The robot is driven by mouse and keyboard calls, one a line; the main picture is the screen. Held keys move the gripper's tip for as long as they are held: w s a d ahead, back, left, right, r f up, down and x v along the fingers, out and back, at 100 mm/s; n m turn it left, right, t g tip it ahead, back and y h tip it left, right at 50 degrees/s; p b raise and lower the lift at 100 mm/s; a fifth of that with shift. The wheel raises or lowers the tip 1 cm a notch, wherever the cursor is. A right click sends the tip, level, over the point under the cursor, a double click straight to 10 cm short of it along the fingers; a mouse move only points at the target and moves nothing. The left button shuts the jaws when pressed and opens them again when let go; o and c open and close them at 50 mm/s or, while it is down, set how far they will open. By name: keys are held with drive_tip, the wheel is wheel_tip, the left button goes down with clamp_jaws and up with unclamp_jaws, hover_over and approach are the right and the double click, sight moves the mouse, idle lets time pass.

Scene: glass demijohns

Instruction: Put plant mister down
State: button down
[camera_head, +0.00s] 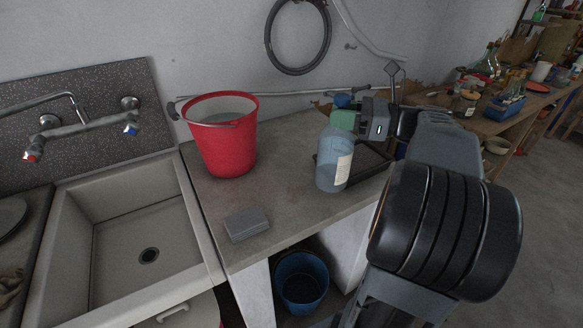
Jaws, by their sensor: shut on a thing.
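The plant mister (333,172) is a translucent blue-grey bottle with a pale label, a green collar and a blue top. It is upright at the right part of the grey counter (285,205). My gripper (352,118) is at its upper part, coming from the right, and is shut on it. The fingertips are partly hidden by the mister's head and the gripper body. The mister's base is at or just above the counter; I cannot tell whether it touches.
A red bucket (222,140) stands on the counter to the left, with a grey block (246,224) at the front edge. A dark frame-like thing (371,163) is right behind the mister. A sink (140,245) is at left. Bare counter lies between bucket and mister.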

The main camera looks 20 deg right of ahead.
drive_tip(key=w+a+f, duration=0.2)
drive_tip(key=w+f, duration=0.4)
drive_tip(key=w+a+f+p, duration=0.1)
drive_tip(key=w+a+f, duration=0.1)
drive_tip(key=w+f, duration=0.4)
drive_tip(key=shift+w+a+f, duration=0.25)
drive_tip(key=shift+w+f, duration=0.1)
drive_tip(key=c, duration=0.7)
unclamp_jaws()
drive_tip(key=shift+f, duration=0.15)
drive_tip(key=shift+c, duration=0.2)
